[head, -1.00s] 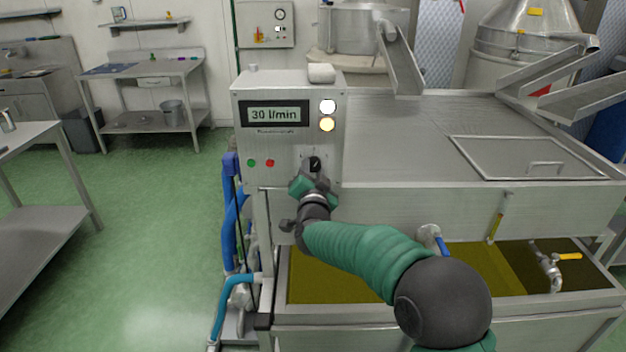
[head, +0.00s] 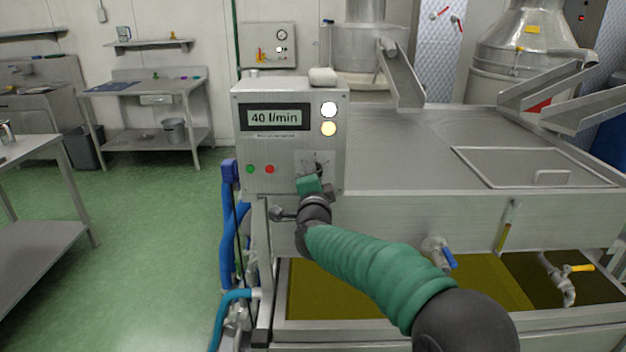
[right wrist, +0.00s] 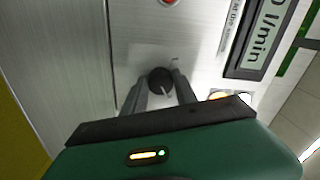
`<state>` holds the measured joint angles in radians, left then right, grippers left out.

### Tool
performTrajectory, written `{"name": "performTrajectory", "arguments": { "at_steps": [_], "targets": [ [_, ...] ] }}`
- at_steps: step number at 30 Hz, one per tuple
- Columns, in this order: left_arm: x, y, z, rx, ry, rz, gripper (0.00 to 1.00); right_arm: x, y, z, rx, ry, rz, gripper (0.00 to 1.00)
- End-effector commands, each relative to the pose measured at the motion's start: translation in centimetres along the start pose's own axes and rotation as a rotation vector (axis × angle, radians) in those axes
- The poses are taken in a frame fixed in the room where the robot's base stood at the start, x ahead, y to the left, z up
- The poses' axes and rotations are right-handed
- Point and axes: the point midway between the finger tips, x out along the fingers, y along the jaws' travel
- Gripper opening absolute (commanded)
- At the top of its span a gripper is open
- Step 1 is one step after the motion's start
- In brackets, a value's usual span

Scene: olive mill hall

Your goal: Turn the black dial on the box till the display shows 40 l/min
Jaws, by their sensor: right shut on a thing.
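The grey metal box (head: 262,153) stands on the left end of the steel machine. Its display (head: 274,117) reads 40 l/min. The black dial (right wrist: 160,80) is on the box's front face; in the right wrist view it sits between the two fingers, with a pale pointer mark on it. My right gripper (right wrist: 161,88) is shut on the dial. In the head view my right gripper (head: 316,174) covers most of the dial. My left gripper is not in view.
A green button (head: 250,169) and a red button (head: 269,169) are left of the dial. A white round light (head: 329,109) and a yellow one (head: 328,128) are above it. Blue hoses (head: 229,215) hang at the left.

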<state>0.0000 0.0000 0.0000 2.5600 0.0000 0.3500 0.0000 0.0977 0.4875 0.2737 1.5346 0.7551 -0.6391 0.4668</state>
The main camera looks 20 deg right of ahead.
Motion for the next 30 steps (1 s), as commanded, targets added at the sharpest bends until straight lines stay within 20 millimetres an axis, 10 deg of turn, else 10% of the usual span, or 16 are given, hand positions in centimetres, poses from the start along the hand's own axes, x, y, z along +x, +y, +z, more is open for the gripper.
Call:
{"name": "performTrajectory", "arguments": {
  "at_steps": [11,12,17,30],
  "targets": [
    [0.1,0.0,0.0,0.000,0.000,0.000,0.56,0.0,0.4,0.1,0.007,-0.001,0.007,0.00],
    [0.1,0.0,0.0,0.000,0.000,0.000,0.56,0.0,0.4,0.1,0.007,-0.001,0.007,0.36],
    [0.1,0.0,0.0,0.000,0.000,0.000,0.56,0.0,0.3,0.0,0.006,-0.001,0.005,0.56],
    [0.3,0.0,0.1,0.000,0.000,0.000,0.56,-1.9,0.1,0.1,0.004,-0.002,0.002,0.56]
  ]
}}
